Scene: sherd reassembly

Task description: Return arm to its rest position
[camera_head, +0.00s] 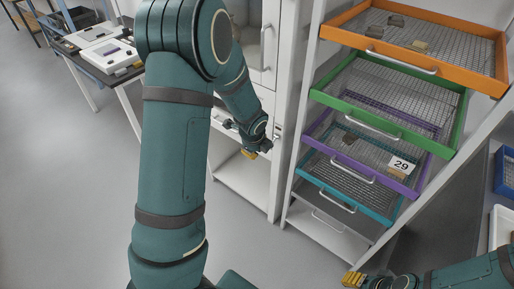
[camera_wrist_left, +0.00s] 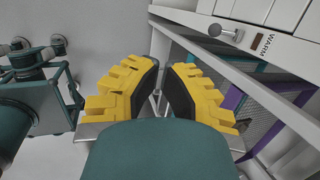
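My left arm (camera_head: 168,150) is teal and runs down the left middle of the head view, then reaches forward. Its gripper (camera_head: 250,155) has yellow fingertips and hangs in front of the white cabinet, left of the drawer rack. In the left wrist view, the left gripper (camera_wrist_left: 162,68) shows two yellow fingers with dark pads, a narrow gap between them and nothing held. My right arm (camera_head: 465,275) comes in at the bottom right corner. Its gripper (camera_head: 352,279) has yellow tips and is low in front of the rack; its finger gap does not show clearly.
The rack holds pulled-out mesh trays: orange (camera_head: 440,24), green (camera_head: 452,130), purple (camera_head: 415,185) and teal (camera_head: 385,218). Some carry sherds; a card reads 29 (camera_head: 402,166). A bench stands at back left; floor (camera_head: 60,180) is clear.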

